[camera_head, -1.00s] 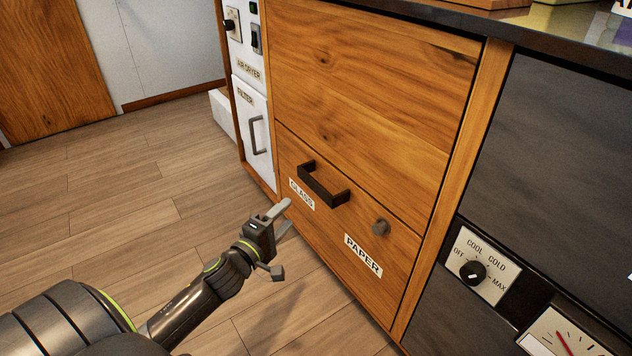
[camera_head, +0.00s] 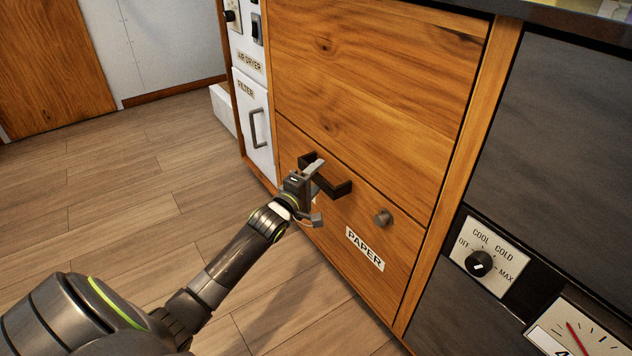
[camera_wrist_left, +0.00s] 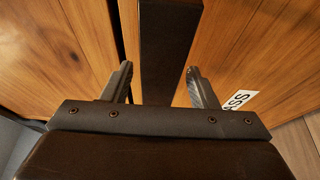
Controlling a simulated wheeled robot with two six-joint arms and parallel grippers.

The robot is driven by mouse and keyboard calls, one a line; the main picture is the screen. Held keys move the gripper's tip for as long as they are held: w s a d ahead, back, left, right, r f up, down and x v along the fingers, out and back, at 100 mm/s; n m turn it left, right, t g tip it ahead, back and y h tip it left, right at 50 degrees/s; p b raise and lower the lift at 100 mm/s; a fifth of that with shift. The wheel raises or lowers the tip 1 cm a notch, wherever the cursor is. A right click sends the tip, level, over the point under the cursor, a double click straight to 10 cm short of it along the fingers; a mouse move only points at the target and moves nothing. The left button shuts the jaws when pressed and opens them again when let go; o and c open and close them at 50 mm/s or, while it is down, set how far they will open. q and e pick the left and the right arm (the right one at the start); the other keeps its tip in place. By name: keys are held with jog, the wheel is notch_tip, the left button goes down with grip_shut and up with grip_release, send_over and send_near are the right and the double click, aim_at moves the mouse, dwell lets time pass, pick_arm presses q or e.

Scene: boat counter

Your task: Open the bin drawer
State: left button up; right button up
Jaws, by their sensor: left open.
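The bin drawer (camera_head: 392,262) is a wooden front below a larger wooden panel, and it looks closed. Its dark bar handle (camera_head: 336,188) runs across its upper part. My left gripper (camera_head: 316,178) is open at the handle, in front of its left and middle part. In the left wrist view the handle (camera_wrist_left: 168,50) lies between the two open fingers (camera_wrist_left: 160,90), with a gap to each finger. The gripper hides part of the handle and the GLASS label in the head view. My right gripper is not in view.
A round knob (camera_head: 382,218) and a PAPER label (camera_head: 365,249) are on the drawer front. A white filter door (camera_head: 255,125) with its own handle is to the left. A dial panel (camera_head: 488,255) is to the right. The wooden floor (camera_head: 130,210) is clear.

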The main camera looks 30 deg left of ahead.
pick_arm(q)
grip_shut()
dwell(0.4)
